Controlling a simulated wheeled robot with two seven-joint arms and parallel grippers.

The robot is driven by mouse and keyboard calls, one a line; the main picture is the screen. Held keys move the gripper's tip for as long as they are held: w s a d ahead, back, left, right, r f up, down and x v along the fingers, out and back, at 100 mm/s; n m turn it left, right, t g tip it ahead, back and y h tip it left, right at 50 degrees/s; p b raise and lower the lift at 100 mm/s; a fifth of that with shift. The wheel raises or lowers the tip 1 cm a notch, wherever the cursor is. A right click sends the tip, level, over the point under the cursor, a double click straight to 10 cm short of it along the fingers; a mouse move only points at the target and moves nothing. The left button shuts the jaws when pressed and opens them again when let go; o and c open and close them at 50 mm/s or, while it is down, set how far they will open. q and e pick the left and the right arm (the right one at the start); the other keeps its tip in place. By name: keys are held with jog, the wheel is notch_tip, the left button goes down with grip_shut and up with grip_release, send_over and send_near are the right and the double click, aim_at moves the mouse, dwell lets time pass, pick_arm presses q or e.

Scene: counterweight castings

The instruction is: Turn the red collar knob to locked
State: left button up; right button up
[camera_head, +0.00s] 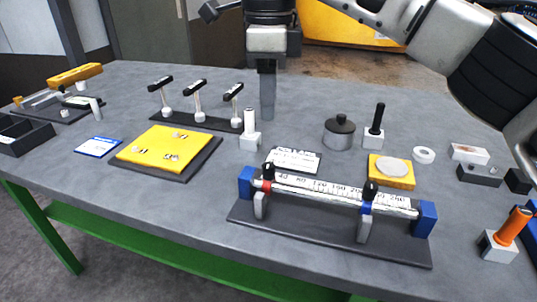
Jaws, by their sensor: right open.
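The rail fixture has a white scale bar (325,193) held between two blue end blocks on a dark base plate (310,236). A red collar (266,187) sits near the bar's left end, with a black knob (268,171) on top. I cannot tell whether this knob is at locked. A blue collar (367,208) with its own black knob (370,190) sits further right. My right gripper (267,112) points down over the table behind the fixture, apart from the knob. It is open and empty. My left gripper is not in view.
Behind the fixture are a labelled card (293,160), a white post (250,130), a lidded grey pot (340,132) and a yellow block (391,172). A yellow plate (167,147) lies left. An orange-handled piece (512,227) stands right.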

aim_at(269, 165)
notch_tip(269, 165, down, 12)
jog(key=shift+f, duration=0.1)
dwell(0.4)
grip_shut()
